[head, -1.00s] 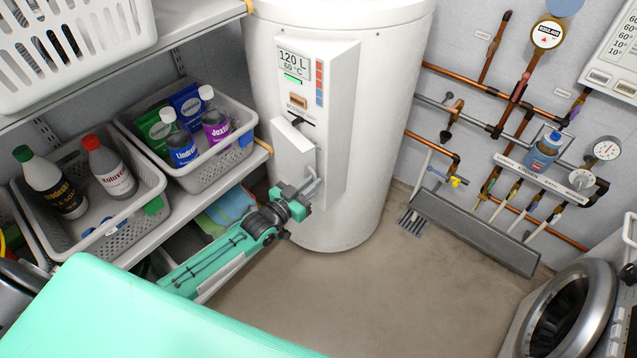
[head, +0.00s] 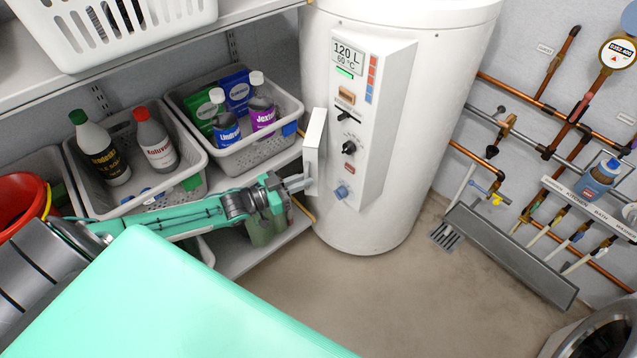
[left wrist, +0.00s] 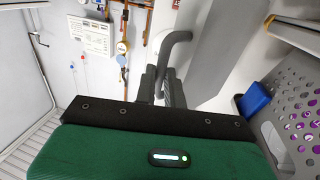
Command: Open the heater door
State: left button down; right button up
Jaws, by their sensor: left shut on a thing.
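The white heater (head: 400,110) stands at the centre back with a control panel (head: 385,110) on its front. The small heater door (head: 316,140) stands swung out to the left of the panel, seen nearly edge-on. Behind it a black knob (head: 348,147) and a blue knob (head: 342,192) are uncovered. My left gripper (head: 297,184) is shut on the door's handle at the door's lower left. In the left wrist view the grey curved handle (left wrist: 173,42) runs down between the dark fingers (left wrist: 163,88). My right gripper is not in view.
Crates with bottles (head: 190,178) (head: 272,148) sit on the shelf close behind my left arm. A red bucket (head: 22,203) is at far left. Pipes (head: 560,110) and a grey floor channel (head: 510,255) are at right. The floor before the heater is clear.

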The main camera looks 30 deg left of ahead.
pick_arm(q)
jog(key=a, duration=0.5)
jog(key=shift+w+a+r, duration=0.25)
jog(key=shift+a+r, duration=0.05)
jog(key=shift+r, duration=0.1)
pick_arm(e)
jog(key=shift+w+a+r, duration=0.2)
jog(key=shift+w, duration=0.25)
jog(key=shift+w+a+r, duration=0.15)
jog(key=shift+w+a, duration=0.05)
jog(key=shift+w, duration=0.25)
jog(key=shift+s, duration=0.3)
pick_arm(q)
jog(key=c, duration=1.8)
grip_release()
jog(key=shift+w+d, duration=0.1)
jog(key=shift+o, duration=0.2)
jog(key=shift+f, duration=0.1)
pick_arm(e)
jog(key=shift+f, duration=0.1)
